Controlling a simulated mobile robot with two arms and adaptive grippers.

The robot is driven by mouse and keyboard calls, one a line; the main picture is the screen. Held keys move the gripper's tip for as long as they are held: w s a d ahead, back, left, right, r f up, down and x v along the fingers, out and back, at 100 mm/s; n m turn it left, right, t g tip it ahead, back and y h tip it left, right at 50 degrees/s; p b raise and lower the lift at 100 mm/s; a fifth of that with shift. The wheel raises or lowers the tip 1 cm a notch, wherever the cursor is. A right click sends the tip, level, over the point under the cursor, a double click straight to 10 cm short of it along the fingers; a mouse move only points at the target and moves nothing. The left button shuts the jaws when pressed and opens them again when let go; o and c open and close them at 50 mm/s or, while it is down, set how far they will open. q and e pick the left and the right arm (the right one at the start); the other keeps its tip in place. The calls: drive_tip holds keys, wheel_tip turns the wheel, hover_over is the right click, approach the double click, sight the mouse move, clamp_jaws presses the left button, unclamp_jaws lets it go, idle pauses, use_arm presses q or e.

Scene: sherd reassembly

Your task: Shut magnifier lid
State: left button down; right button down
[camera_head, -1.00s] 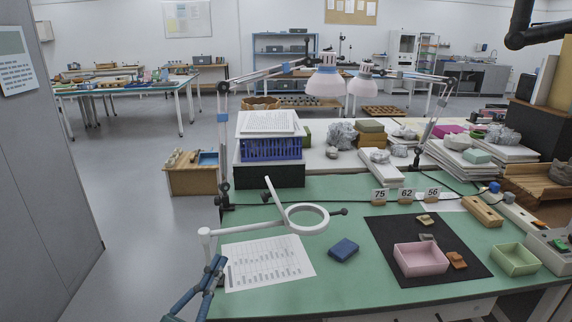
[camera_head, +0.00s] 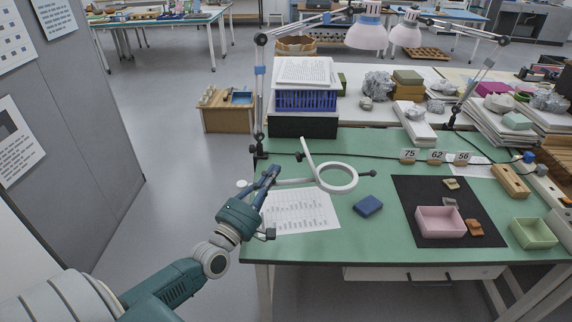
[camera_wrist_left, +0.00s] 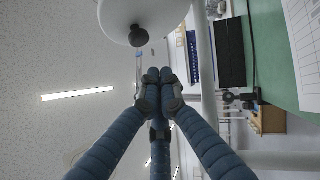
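The magnifier is a white ring (camera_head: 336,178) on a white arm above the green table. Its lid (camera_head: 306,151) stands raised at the ring's left, seen nearly edge-on, with a small black knob on its left face. In the left wrist view the lid (camera_wrist_left: 165,12) is a white disc at the top, with the black knob (camera_wrist_left: 138,36) facing me. My left gripper (camera_head: 272,171) is left of and slightly below the lid, over the magnifier arm in the picture. Its blue fingers meet at the tips and hold nothing visible; the lid looks apart from them. My right gripper is not in view.
A printed sheet (camera_head: 300,211) and a blue box (camera_head: 368,205) lie below the magnifier. A black mat (camera_head: 428,188) with a pink tray (camera_head: 440,221) is to the right. A stacked blue crate (camera_head: 305,101) and lamp post (camera_head: 259,100) stand behind.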

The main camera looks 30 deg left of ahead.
use_arm(q)
drive_tip(key=shift+w+d+r+p, duration=0.35)
drive_tip(key=shift+w+d, duration=0.3)
drive_tip(key=shift+w+d+r+p, duration=0.35)
drive_tip(key=shift+w+d, duration=0.3)
